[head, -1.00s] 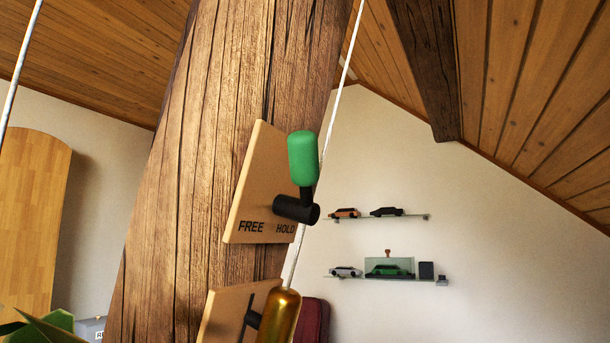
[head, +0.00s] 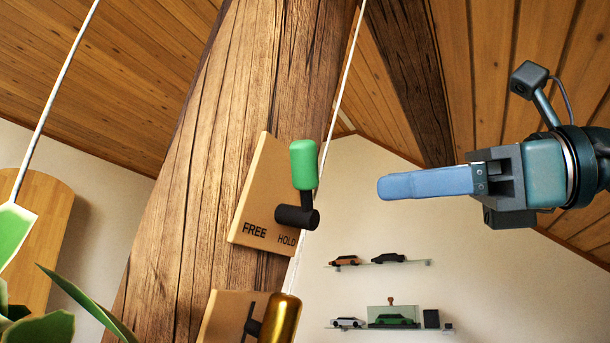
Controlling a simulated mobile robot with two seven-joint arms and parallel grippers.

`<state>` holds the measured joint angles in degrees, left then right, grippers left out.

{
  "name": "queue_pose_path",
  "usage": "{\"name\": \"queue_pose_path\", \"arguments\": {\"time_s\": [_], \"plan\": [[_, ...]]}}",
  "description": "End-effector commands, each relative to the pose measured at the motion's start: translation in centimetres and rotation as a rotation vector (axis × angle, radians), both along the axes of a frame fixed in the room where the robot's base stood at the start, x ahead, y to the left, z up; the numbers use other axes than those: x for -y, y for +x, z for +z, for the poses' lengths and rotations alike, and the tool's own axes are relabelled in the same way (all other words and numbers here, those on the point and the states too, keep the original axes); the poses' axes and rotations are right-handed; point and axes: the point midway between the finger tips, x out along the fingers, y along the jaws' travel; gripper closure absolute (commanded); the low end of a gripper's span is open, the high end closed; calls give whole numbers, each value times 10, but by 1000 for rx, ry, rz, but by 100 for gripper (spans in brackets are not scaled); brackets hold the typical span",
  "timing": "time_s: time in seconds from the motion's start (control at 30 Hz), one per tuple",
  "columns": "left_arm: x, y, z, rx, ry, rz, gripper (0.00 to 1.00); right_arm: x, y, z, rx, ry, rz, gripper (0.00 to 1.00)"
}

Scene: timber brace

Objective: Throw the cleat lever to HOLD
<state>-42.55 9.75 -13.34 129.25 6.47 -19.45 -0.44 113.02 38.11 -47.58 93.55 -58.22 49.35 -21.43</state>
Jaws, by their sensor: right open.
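The cleat lever (head: 304,166) has a green grip on a black arm and pivot, and its grip points up. It is mounted on a tan board (head: 259,205) marked FREE at the left and HOLD at the right, fixed to the timber post (head: 210,150). My right gripper (head: 382,188) comes in from the right at about the height of the lever. Its blue fingers are seen side-on, open and empty, with a gap between their tips and the lever. My left gripper is not in view.
A pale rope (head: 341,88) runs down behind the lever. Green leaves (head: 40,325) are at lower left. Wall shelves with model cars (head: 393,321) are in the background.

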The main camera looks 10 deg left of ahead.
Motion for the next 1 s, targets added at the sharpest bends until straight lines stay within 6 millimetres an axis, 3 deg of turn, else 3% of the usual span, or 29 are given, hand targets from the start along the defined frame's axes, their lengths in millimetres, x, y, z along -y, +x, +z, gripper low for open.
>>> {"name": "queue_pose_path", "arguments": {"time_s": [0.2, 0.37, 0.47, 1.0], "plan": [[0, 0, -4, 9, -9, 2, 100, 19, -31, 28, 183, -81, -123, 54], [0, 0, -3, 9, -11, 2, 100, 18, -34, 33, 215, -98, -146, 54], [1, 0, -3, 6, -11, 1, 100, 8, -31, 34, 214, -98, -144, 54], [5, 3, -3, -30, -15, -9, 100, -87, 4, 35, 212, -95, -143, 54]]}}
